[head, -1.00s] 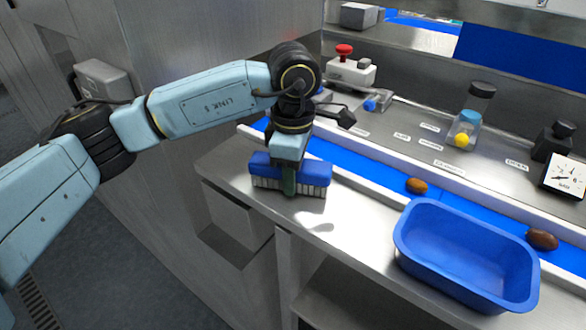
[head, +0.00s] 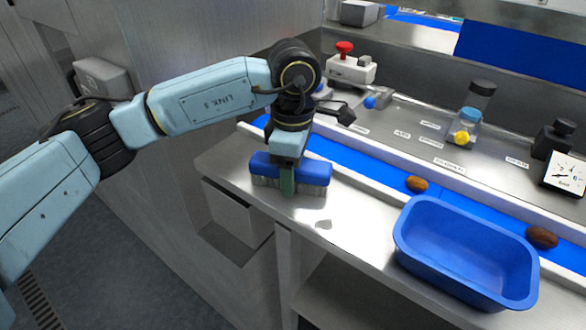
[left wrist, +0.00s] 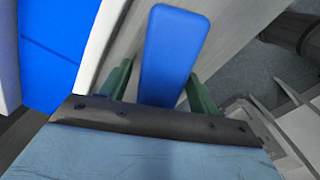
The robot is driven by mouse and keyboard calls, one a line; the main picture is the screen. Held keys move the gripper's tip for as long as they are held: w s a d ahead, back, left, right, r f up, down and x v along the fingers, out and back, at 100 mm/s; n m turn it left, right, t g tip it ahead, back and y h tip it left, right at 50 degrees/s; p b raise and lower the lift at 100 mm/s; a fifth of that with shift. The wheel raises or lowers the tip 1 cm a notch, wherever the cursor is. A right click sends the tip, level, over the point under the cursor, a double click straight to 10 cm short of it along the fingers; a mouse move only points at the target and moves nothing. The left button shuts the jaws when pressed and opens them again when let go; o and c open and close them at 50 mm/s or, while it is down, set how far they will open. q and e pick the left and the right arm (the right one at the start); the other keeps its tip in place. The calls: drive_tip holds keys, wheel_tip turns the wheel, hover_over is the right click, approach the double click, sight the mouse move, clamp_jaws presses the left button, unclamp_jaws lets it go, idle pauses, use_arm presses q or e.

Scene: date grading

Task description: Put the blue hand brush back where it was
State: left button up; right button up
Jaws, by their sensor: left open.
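The blue hand brush (head: 312,172) stands bristles down on the steel counter (head: 226,160), at its left end. Its pale bristles appear to touch the counter. My left gripper (head: 287,182) points down over the brush, with its green fingers at the brush's sides. In the left wrist view the brush's blue back (left wrist: 172,55) lies between the two green fingers (left wrist: 155,88), with visible gaps on both sides, so the gripper is open around it. Part of the brush is hidden behind the gripper. My right gripper is not in view.
A blue tray (head: 402,236) stands on the counter to the right. Behind runs a blue conveyor belt (head: 365,163) with brown dates (head: 417,184). A red-button box (head: 350,68), a jar (head: 468,125) and a dial gauge (head: 567,174) stand at the back. The counter between brush and tray is clear.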

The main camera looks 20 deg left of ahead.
use_arm(q)
wheel_tip(320, 180, up, 10)
drive_tip(key=shift+r+b, duration=0.1)
drive_tip(key=shift+b, duration=0.85)
drive_tip(key=shift+r, duration=0.75)
